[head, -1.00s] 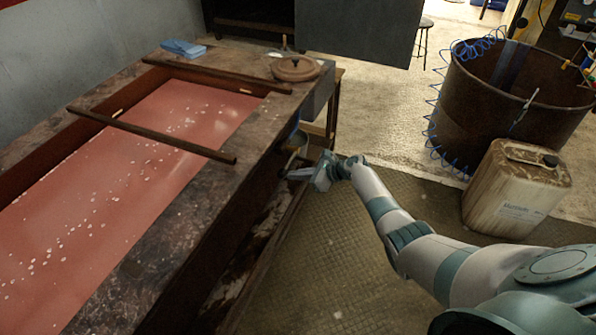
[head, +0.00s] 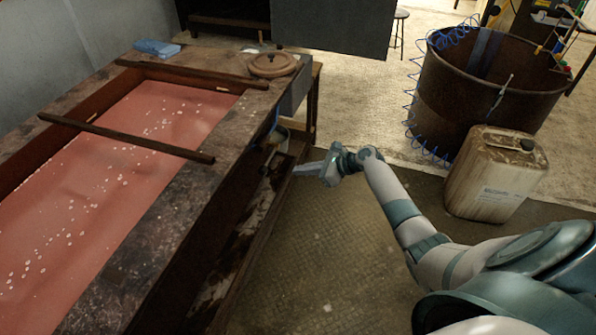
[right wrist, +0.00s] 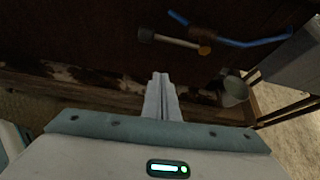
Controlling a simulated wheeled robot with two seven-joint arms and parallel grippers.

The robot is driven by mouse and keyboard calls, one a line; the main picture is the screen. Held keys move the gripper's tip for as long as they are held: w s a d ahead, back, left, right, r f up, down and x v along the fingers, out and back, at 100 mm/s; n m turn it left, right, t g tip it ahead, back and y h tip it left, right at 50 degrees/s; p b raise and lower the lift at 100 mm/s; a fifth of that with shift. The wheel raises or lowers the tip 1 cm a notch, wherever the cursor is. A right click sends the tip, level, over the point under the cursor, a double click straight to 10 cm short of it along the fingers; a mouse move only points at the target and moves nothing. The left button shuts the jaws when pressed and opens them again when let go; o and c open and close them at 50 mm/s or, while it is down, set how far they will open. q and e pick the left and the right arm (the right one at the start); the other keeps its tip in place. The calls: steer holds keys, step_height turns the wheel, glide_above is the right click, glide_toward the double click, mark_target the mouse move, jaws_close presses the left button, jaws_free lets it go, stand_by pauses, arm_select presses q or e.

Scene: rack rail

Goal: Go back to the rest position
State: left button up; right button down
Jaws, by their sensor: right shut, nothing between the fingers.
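My right gripper (head: 308,169) is shut and empty. In the head view it is held out beside the right side of the long workbench (head: 190,215), level with the bench's lower shelf and over the floor mat. In the right wrist view its two fingers (right wrist: 161,97) lie together and point toward the dark side of the bench. My right arm comes in from the lower right. My left gripper is not in view.
The bench holds a red sunken bed (head: 90,205), two dark bars, a round wooden lid (head: 273,65) and a blue cloth (head: 157,48). A dirty jerrycan (head: 493,175) and a rusty drum (head: 480,110) stand to the right. The patterned mat (head: 320,260) between is clear.

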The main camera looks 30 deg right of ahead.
steer(key=s+a+f+n+g+h, duration=0.15)
steer(key=s+f+n, duration=0.25)
steer(key=s+f, duration=0.55)
steer(key=s+f+n+g+h, duration=0.25)
steer(key=s+f, duration=0.35)
steer(key=f, duration=0.6)
steer(key=s+a+f+n+g+h, duration=0.1)
steer(key=s+f+n, duration=0.3)
steer(key=s+f, duration=0.55)
steer(key=s+a+f+n+g, duration=0.1)
steer(key=s+a+f+n, duration=0.3)
steer(key=s, duration=0.8)
steer(key=s+a+f+n+g+h, duration=0.1)
steer(key=s+a+f+n, duration=0.3)
steer(key=s+n, duration=0.5)
steer(key=s+a+f+n+g+h, duration=0.1)
steer(key=s+a+f+n, duration=0.3)
steer(key=s, duration=1.1)
step_height(320, 180, down, 4)
steer(key=shift+s+r+n, duration=0.1)
steer(key=shift+s+n, duration=0.25)
steer(key=shift+n, duration=0.9)
